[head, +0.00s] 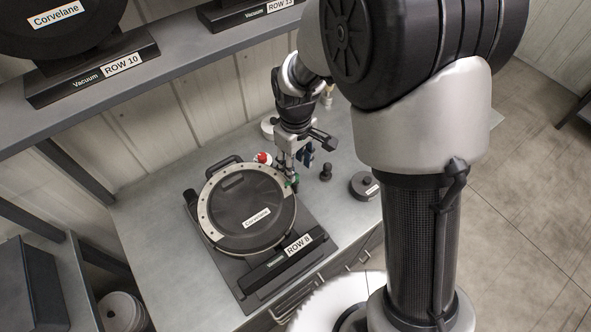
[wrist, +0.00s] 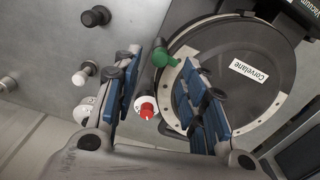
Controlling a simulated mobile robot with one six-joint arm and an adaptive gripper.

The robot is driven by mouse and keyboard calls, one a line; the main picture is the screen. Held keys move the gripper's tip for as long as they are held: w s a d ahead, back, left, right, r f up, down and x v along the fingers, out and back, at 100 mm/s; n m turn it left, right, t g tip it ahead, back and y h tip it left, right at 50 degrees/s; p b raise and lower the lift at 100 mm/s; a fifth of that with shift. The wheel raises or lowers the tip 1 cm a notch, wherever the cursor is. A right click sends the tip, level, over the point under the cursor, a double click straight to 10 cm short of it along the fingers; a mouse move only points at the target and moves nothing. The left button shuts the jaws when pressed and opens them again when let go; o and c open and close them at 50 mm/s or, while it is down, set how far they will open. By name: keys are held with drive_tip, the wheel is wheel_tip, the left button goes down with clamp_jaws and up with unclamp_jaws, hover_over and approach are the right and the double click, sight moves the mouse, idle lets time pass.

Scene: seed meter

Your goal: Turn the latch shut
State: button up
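The seed meter, with a round black cover (head: 240,215) marked Corvelane, lies on a dark base labelled ROW 8 on the bench. Its cover also shows at the right in the wrist view (wrist: 255,85). A green latch (wrist: 163,57) sits at the cover's rim, and only a small green bit of it (head: 295,178) shows in the head view. My gripper (head: 287,172) is at the cover's right rim.
A red-and-white round item (head: 263,158) stands behind the meter. A black knob (head: 326,172) and a black disc (head: 365,186) stand on the bench to the right. A shelf (head: 150,75) with other meters hangs above. Bare bench (head: 150,225) lies left of the meter.

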sight(297, 177)
wheel_tip(297, 177, up, 7)
idle(0.3)
drive_tip(key=shift+r, duration=0.1)
drive_tip(key=s+d+r+m+t+b, duration=0.2)
drive_tip(key=s+d+r+m+b, duration=0.25)
drive_tip(key=s+d+r, duration=0.35)
drive_tip(key=s+d+f+m+t+b, duration=0.1)
drive_tip(key=s+d+m+b, duration=0.1)
drive_tip(key=s, duration=0.3)
drive_tip(key=s+d+f+m+t+b, duration=0.1)
drive_tip(key=s+d+f+m+b, duration=0.1)
drive_tip(key=s, duration=0.4)
drive_tip(key=shift+s+d+t, duration=0.3)
drive_tip(key=shift+d, duration=0.05)
